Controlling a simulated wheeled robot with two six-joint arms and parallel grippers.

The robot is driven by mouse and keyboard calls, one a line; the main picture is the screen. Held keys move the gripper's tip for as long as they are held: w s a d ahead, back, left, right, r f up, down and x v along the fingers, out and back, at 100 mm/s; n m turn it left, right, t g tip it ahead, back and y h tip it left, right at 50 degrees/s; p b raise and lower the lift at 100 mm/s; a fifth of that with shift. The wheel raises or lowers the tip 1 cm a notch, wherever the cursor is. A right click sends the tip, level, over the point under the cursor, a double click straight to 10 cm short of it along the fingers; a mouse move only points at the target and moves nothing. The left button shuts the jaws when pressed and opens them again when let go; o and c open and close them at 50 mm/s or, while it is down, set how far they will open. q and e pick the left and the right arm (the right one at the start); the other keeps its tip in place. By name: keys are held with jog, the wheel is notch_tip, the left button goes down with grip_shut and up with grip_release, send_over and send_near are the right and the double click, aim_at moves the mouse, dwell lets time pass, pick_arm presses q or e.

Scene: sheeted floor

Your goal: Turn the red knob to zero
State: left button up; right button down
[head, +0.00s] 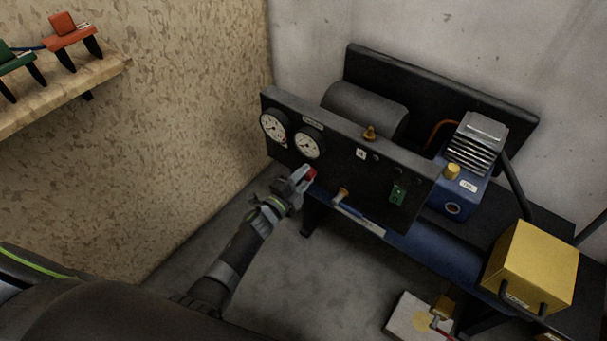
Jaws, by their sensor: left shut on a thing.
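The red knob (311,173) sits low on the black front panel (332,156) of a compressor, below two round white gauges. My left gripper (305,176) reaches up to the panel from below and is shut on the red knob. The fingers hide part of the knob, and no marking for its setting can be read. The left gauge (273,126) and the right gauge (309,145) have dials too small to read surely. My right gripper is not in view.
A brass valve with a blue handle (351,209) and a green switch (397,193) are right of the knob. A yellow box (530,265) stands at the right. A wooden shelf (75,88) holds clamps at upper left.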

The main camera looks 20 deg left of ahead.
pick_arm(q)
jog(key=shift+n+p, duration=0.3)
jog(key=shift+n, duration=0.5)
jog(key=shift+f+n, duration=0.1)
jog(key=shift+n, duration=0.2)
jog(key=o, duration=1)
jog(key=shift+c, duration=0.2)
jog(key=shift+s+a+p, duration=0.2)
jog(key=shift+s+p, duration=0.1)
jog(key=shift+s, duration=0.3)
jog(key=p+v, duration=0.1)
jog(key=v, duration=1.5)
jog(key=shift+s, duration=0.15)
